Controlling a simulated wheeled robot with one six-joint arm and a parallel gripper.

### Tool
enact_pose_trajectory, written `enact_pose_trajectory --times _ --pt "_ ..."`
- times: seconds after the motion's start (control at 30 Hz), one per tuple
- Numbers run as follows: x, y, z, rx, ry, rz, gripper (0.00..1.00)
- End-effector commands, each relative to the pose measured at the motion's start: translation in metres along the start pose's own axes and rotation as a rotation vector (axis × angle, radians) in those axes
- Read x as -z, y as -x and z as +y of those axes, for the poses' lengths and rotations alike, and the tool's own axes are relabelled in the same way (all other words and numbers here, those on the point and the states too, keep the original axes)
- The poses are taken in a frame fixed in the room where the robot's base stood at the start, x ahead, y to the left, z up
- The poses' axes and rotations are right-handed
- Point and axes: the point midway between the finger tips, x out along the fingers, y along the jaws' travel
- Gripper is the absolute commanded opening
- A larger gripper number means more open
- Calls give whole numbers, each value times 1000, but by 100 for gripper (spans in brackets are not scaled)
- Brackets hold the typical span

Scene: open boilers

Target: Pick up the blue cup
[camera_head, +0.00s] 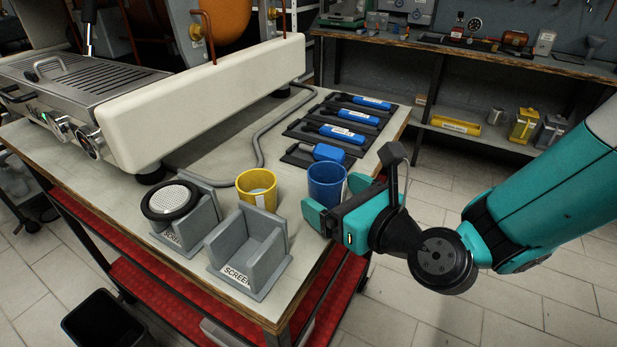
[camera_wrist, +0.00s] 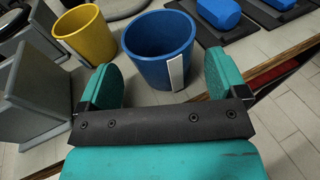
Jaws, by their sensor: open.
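The blue cup (camera_head: 326,184) stands upright on the table near its right edge. It also shows at the top middle of the wrist view (camera_wrist: 158,50), with a white label on its side. My gripper (camera_head: 325,212) is at the near side of the cup, its teal fingers apart. In the wrist view my gripper (camera_wrist: 160,84) is open, one finger to each side of the cup's near wall. The cup stands mostly beyond the fingertips, and I cannot tell whether either finger touches it.
A yellow cup (camera_head: 257,189) stands left of the blue cup. Two grey holders (camera_head: 249,252) (camera_head: 205,215) stand at the near left, one bearing a round black-rimmed screen (camera_head: 170,201). Blue-handled tools (camera_head: 348,135) lie behind. A grey hose (camera_head: 262,135) crosses the table beside the white machine (camera_head: 210,100).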

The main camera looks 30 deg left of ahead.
Motion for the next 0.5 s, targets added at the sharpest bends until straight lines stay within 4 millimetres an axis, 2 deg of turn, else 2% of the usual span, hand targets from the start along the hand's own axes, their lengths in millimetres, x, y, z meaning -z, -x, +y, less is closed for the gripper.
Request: enact_pose_trajectory --times 0.13,0.37,0.5 --pt "1 -5 -8 22 -4 1 91" --pt "2 -8 -6 18 -4 0 91" --pt "2 -8 -5 17 -4 0 59"
